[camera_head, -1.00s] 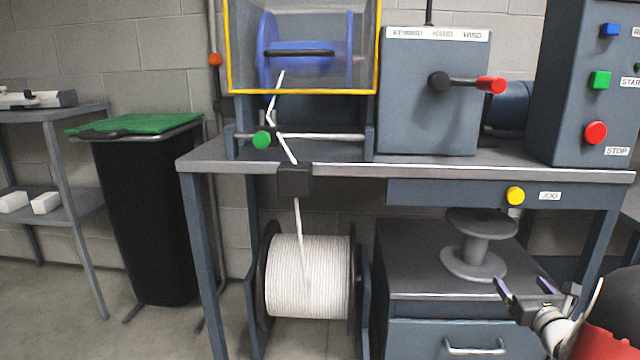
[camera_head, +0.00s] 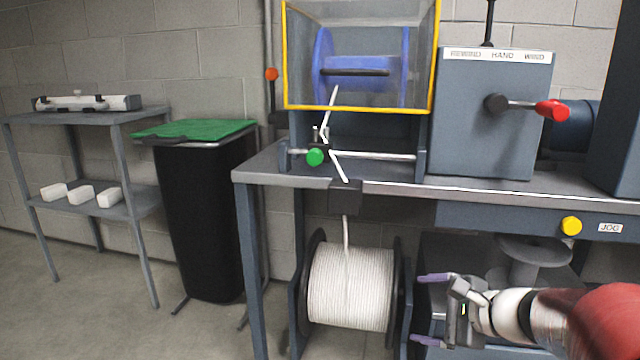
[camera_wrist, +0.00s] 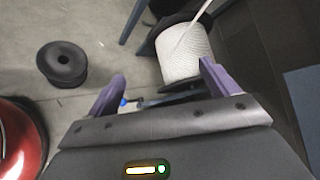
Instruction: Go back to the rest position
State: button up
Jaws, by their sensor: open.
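My gripper (camera_head: 432,309) is open and empty at the lower right of the head view, in front of the bench's underside. Its fingers point left toward the large spool of white rope (camera_head: 350,288) under the bench, and they look apart from it. In the wrist view my gripper (camera_wrist: 160,84) shows two separated purple fingers with nothing held between them. The white spool (camera_wrist: 184,52) appears beyond the right finger there.
The bench (camera_head: 270,165) carries a caged blue spool (camera_head: 365,72) and a lever box (camera_head: 490,130). A black bin (camera_head: 200,220) and a grey shelf (camera_head: 140,205) stand left. A black spool (camera_wrist: 62,63) lies on the floor. Open floor is at lower left.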

jog(key=s+a+r+n+g+h+p, duration=0.25)
jog(key=s+a+n+g, duration=0.25)
jog(key=s+a+n, duration=0.45)
jog(key=s+d+r+n+h+p, duration=0.1)
jog(key=s+d+n+h, duration=0.1)
jog(key=s+n, duration=0.2)
jog(key=s+d+n+t+h+p, duration=0.1)
jog(key=s+d+n+h, duration=0.1)
jog(key=s, duration=0.4)
jog(key=shift+d+r+n+h, duration=0.25)
jog(key=shift+r+n+h, duration=0.25)
jog(key=shift+n, duration=0.75)
jog(key=shift+f, duration=0.1)
jog(key=shift+c, duration=0.5)
